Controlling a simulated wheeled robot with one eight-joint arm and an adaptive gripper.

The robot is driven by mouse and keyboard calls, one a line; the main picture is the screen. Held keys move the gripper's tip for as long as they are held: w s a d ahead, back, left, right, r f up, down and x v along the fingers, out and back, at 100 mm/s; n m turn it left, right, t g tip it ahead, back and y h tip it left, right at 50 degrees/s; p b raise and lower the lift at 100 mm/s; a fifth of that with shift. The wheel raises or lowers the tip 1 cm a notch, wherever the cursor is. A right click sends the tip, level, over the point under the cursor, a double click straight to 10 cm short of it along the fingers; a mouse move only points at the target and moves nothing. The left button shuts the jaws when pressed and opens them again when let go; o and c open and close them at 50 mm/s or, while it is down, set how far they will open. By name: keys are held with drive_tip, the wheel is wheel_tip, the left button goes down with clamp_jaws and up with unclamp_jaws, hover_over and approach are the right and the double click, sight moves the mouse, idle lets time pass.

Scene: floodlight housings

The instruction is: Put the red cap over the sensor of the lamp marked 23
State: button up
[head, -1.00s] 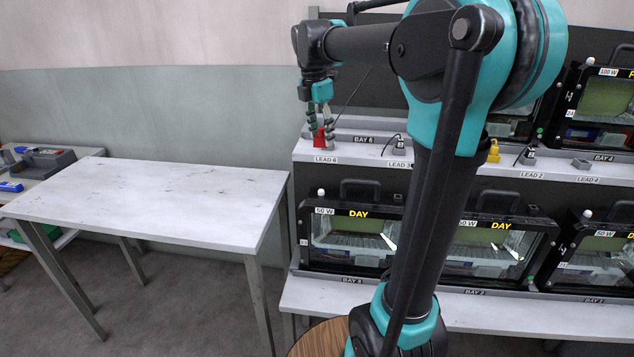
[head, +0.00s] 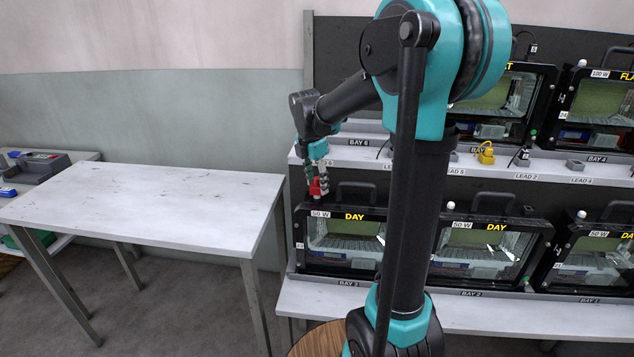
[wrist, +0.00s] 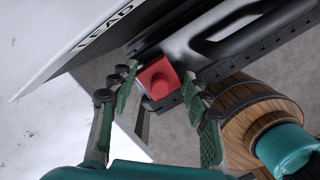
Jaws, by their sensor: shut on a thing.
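My gripper (head: 316,182) is shut on the red cap (head: 318,187) at the top left corner of the lower left lamp (head: 345,240). This lamp is black-framed, with 50 W and DAY labels. Its white sensor dome is hidden at the cap, and I cannot tell whether the cap is around it or just above. The lamp's small side tag (head: 300,245) is too small to read surely. In the wrist view the red cap (wrist: 158,78) sits between the fingertips of my gripper (wrist: 160,88), beside the black lamp's handle (wrist: 225,35).
The upper shelf edge (head: 350,155) with lead labels runs close behind my gripper. More lamps stand to the right, including a DAY lamp (head: 490,245) with a white dome. A yellow cap (head: 486,152) is on the upper shelf. A bare table (head: 150,200) stands left.

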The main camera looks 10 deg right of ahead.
sight(312, 187)
drive_tip(key=shift+f, duration=0.6)
drive_tip(key=o, duration=1.1)
drive_tip(key=shift+o, duration=0.2)
drive_tip(key=shift+r, duration=0.1)
wheel_tip(312, 187, up, 13)
drive_tip(key=a, duration=0.1)
drive_tip(key=shift+s+a, duration=0.3)
drive_tip(key=shift+s, duration=0.1)
